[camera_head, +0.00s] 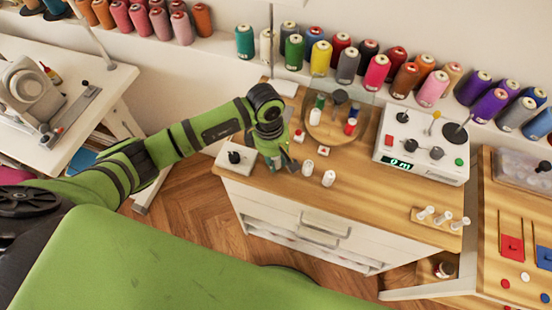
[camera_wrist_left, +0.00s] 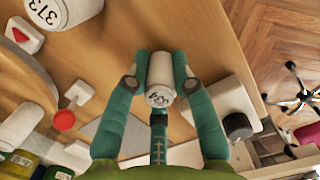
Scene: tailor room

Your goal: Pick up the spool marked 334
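A white spool (camera_wrist_left: 160,70) stands between the two teal fingers of my left gripper (camera_wrist_left: 161,58) in the left wrist view. Its end mark is upside down and appears to read 334. Both fingertips close in on its sides near its far end and seem to touch it. In the head view my left gripper (camera_head: 284,163) points down at the front left of the wooden cabinet top (camera_head: 375,195), and the spool is mostly hidden there. My right gripper is not in view.
Two white spools (camera_head: 328,178) stand right of my gripper. A small white box with a dark knob (camera_head: 235,157) is close on its left. A round stand with coloured spools (camera_head: 340,120) is behind, and a white machine (camera_head: 422,145) stands further right.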

